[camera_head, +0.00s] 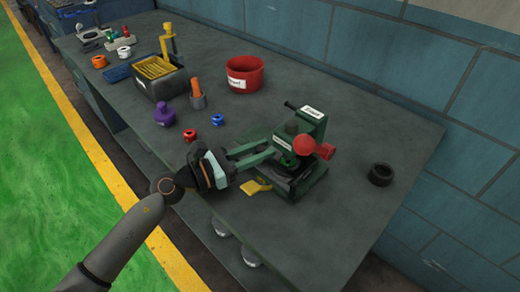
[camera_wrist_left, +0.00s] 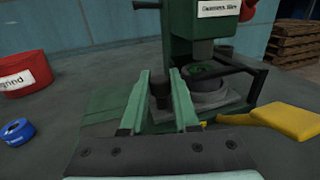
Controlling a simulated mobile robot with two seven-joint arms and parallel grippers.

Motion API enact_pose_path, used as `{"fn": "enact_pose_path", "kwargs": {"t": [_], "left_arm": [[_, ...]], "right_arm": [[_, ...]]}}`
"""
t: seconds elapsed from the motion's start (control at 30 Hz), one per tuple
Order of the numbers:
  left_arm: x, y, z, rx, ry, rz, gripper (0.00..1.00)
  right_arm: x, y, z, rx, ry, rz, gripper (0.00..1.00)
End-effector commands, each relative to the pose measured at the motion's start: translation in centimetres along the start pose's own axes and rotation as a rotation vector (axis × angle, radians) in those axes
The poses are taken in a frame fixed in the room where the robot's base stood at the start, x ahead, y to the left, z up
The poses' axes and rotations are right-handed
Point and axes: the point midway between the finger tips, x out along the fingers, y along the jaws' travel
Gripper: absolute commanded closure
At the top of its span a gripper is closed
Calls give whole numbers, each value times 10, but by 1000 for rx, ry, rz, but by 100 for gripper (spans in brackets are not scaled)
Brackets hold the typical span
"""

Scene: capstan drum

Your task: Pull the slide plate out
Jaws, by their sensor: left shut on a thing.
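In the left wrist view the fingers (camera_wrist_left: 161,85) are closed about a small dark upright knob (camera_wrist_left: 160,92), low beside the press base. I take this knob as the slide plate's handle; the plate itself is mostly hidden. A grey round seat (camera_wrist_left: 207,90) inside a black frame is right of the fingers. My right gripper is not in view.
A yellow lever (camera_head: 255,186) sticks out at the press's front, close to my left gripper. A red bowl (camera_head: 245,74), blue ring (camera_head: 217,120), red ring (camera_head: 190,134) and purple knob (camera_head: 165,115) lie behind. A black ring (camera_head: 381,174) lies right. The front right bench is clear.

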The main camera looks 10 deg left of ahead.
Motion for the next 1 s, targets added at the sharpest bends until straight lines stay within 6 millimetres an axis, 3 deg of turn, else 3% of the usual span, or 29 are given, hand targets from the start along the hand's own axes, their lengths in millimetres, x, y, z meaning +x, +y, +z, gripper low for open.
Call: {"fn": "enact_pose_path", "kwargs": {"t": [0.8, 1.0], "left_arm": [[0, 1, -1, 1, 2, 0, 100], [-7, 27, -8, 6, 4, 3, 100]], "right_arm": [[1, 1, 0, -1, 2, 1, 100], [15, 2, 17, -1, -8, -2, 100]]}}
